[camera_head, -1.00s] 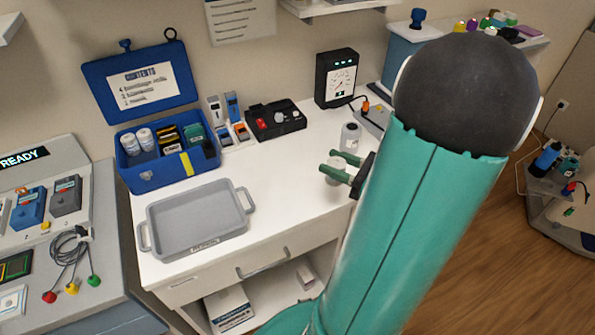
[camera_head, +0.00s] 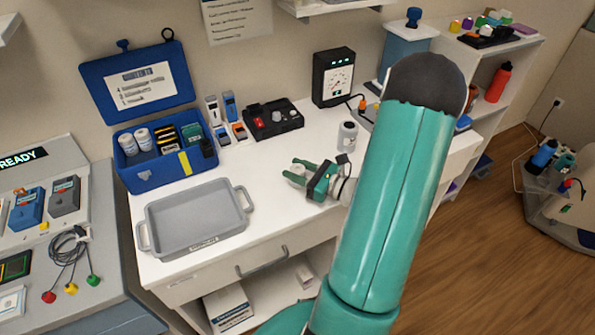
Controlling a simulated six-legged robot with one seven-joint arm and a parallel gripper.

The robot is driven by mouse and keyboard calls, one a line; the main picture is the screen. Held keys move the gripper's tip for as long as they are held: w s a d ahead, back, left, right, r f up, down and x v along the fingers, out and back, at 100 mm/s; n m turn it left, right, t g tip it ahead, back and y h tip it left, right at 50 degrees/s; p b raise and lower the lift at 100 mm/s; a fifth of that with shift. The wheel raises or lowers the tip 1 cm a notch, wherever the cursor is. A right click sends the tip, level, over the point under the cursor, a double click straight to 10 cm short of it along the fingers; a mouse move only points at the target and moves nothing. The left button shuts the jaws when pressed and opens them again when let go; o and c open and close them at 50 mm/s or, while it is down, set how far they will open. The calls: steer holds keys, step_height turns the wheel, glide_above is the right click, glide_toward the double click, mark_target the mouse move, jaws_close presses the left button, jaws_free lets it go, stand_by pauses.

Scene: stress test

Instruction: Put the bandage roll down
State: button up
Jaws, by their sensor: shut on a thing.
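My gripper (camera_head: 301,170) has two green fingers and is over the right part of the white table (camera_head: 262,193), to the right of the grey tray. My arm comes in from the lower right and hides part of the table's right side.
An empty grey tray (camera_head: 163,250) is at the table's front left. An open blue box (camera_head: 152,181) with white bottles stands behind it. A grey-white bottle (camera_head: 347,136) stands behind my gripper. A black meter (camera_head: 333,76) is at the back. The table between tray and gripper is clear.

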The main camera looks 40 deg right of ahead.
steer(key=shift+f, duration=0.25)
steer(key=shift+f, duration=0.15)
steer(key=o, duration=0.9)
steer(key=shift+o, duration=0.2)
